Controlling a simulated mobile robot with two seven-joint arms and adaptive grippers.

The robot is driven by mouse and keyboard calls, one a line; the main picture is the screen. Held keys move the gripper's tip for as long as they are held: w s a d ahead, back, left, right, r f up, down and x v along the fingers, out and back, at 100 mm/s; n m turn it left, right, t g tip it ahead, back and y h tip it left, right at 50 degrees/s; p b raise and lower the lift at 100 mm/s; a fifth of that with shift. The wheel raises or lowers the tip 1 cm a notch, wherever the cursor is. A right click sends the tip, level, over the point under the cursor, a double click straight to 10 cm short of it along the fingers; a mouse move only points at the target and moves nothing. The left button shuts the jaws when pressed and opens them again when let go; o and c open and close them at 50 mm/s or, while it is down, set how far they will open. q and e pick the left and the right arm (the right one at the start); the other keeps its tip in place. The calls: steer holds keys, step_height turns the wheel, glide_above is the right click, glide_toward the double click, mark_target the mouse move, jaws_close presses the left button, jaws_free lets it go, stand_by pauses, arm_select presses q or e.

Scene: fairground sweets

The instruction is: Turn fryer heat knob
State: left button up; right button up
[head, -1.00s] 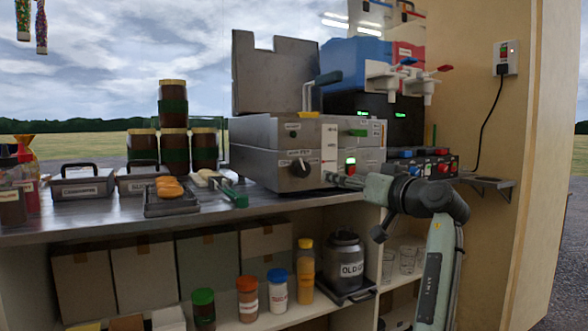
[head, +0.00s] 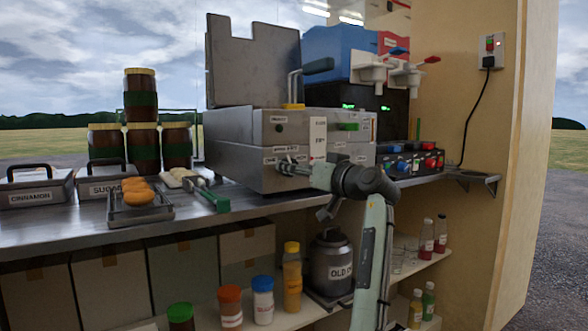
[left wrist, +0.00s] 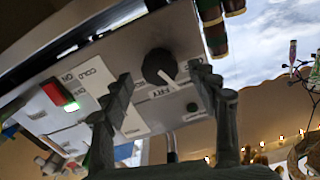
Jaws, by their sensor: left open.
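The grey metal fryer (head: 240,150) stands on the counter in the head view. Its round black heat knob (left wrist: 157,66) shows in the left wrist view, with a white pointer mark and printed labels around it, one reading FRY. My left gripper (head: 283,166) is at the fryer's front panel and hides the knob in the head view. In the left wrist view its fingers (left wrist: 163,75) are open, one on each side of the knob, with visible gaps. I cannot tell whether the fingertips reach past the knob's face. My right gripper is in neither view.
A tray of fried buns (head: 140,214) and a green-handled tool (head: 214,199) lie left of the fryer. Stacked jars (head: 141,117) stand behind. A control box with coloured knobs (head: 412,162) and white taps (head: 405,75) are to the right.

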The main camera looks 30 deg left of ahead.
arm_select(q)
steer(key=shift+x, duration=0.95)
steer(key=shift+c, duration=0.6)
steer(key=c, duration=1)
steer(key=shift+c, duration=0.2)
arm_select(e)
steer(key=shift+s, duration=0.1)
